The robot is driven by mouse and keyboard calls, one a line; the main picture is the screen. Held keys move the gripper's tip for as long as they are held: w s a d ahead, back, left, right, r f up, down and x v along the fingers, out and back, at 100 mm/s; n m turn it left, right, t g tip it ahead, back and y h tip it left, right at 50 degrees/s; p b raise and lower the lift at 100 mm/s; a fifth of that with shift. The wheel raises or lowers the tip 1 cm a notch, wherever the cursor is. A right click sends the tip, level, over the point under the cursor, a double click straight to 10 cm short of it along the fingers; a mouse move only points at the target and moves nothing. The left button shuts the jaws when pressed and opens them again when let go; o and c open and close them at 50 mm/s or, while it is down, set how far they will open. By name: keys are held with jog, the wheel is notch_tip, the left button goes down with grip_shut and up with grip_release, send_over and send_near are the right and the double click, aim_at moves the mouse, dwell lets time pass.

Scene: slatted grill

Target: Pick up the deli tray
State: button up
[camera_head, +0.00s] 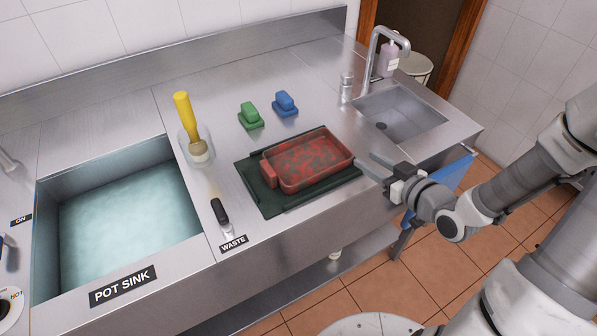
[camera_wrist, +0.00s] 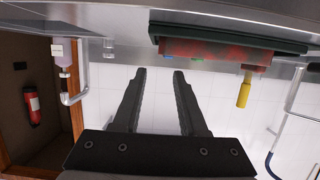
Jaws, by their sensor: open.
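The deli tray, which I take to be the red, dark-stained tray (camera_head: 322,168), sits on a dark green mat or board (camera_head: 262,200) on the steel counter. A red block-like end sticks out at its left. My gripper (camera_head: 366,163) is open and empty, just right of the tray at the counter's front edge, with its fingers pointing toward it. In the wrist view, which looks upside down, the tray (camera_wrist: 205,50) and the dark green mat (camera_wrist: 230,32) are at upper right. The open fingers (camera_wrist: 159,75) are left of the tray and apart from it.
A green brush (camera_head: 250,117) and a blue brush (camera_head: 285,104) lie behind the tray. A yellow-handled tool (camera_head: 184,112) stands in a clear container at left. A dark-handled scraper (camera_head: 220,213) lies left of the mat. A sink and faucet (camera_head: 374,55) are at back right.

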aim_at(340, 142)
jog(key=shift+f+b+x, duration=0.25)
jog(key=shift+b+x, duration=0.95)
jog(key=shift+b, duration=1.05)
jog(key=x, duration=0.4)
jog(key=shift+w+a+r+b, duration=0.1)
jog(key=shift+w+a+b, duration=0.1)
jog(key=shift+b, duration=0.1)
jog(key=shift+b+x, duration=0.55)
jog(key=shift+x, duration=2.15)
jog(key=shift+d, duration=0.1)
grip_shut()
